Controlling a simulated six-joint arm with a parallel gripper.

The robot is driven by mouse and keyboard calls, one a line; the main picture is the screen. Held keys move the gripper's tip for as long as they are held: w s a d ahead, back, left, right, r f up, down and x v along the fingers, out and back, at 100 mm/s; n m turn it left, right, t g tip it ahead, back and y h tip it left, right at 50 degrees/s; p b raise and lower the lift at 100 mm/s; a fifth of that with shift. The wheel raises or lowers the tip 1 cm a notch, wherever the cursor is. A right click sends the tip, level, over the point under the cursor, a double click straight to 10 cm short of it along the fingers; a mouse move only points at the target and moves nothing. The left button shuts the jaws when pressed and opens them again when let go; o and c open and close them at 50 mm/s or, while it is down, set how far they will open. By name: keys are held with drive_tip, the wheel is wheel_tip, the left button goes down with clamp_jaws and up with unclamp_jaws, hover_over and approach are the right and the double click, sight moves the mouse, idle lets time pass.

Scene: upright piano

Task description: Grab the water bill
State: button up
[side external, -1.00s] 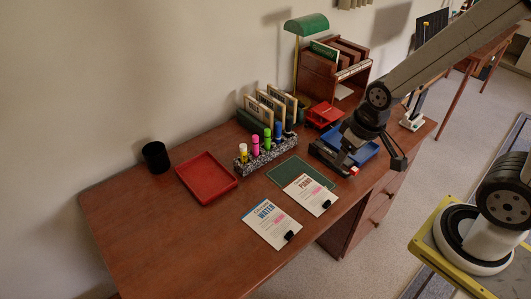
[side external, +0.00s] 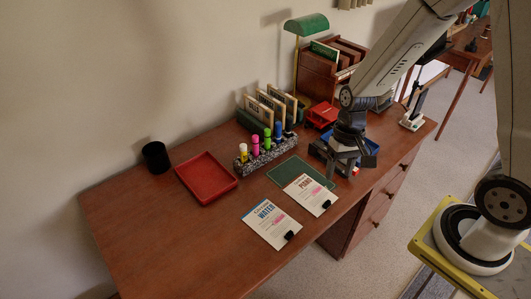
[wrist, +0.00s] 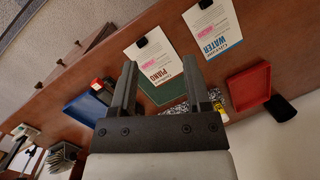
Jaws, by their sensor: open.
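The water bill (side external: 271,224) is a white sheet with a blue "WATER" heading and a black clip at its near edge. It lies flat on the desk, left of the piano bill (side external: 310,194). In the wrist view the water bill (wrist: 213,27) is at the upper right, beyond the piano bill (wrist: 153,56). My gripper (side external: 338,168) is above the right part of the desk, by the blue tray, right of both bills. In the wrist view its fingers (wrist: 161,82) are apart with nothing between them.
A green mat (side external: 296,172) lies behind the piano bill. A speckled holder (side external: 266,154) with several markers, a red tray (side external: 206,179) and a black cup (side external: 156,157) stand further left. A blue tray (side external: 370,157) is beside my gripper. The desk's left front is clear.

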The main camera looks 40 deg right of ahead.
sight(292, 231)
drive_tip(key=w+a+f+m+y, duration=0.1)
drive_tip(key=f+m+y, duration=0.2)
drive_tip(key=f+m, duration=0.1)
drive_tip(key=w+a+f+m+y, duration=0.1)
drive_tip(key=f+m+y, duration=0.2)
drive_tip(key=f, duration=0.3)
drive_tip(key=w+a+f+m+y, duration=0.1)
drive_tip(key=f+m+y, duration=0.3)
drive_tip(key=f, duration=0.1)
drive_tip(key=shift+w+a+f+m+g+y, duration=0.1)
drive_tip(key=shift+w+f+m+g+y, duration=0.2)
drive_tip(key=shift+f+g, duration=0.1)
drive_tip(key=shift+w+f+m+t+y, duration=0.15)
drive_tip(key=shift+f+m+t+y, duration=0.25)
drive_tip(key=shift+f+m+y, duration=0.15)
drive_tip(key=shift+a, duration=0.1)
drive_tip(key=shift+x, duration=3.85)
drive_tip(key=shift+f, duration=0.1)
drive_tip(key=shift+c, duration=0.2)
clamp_jaws()
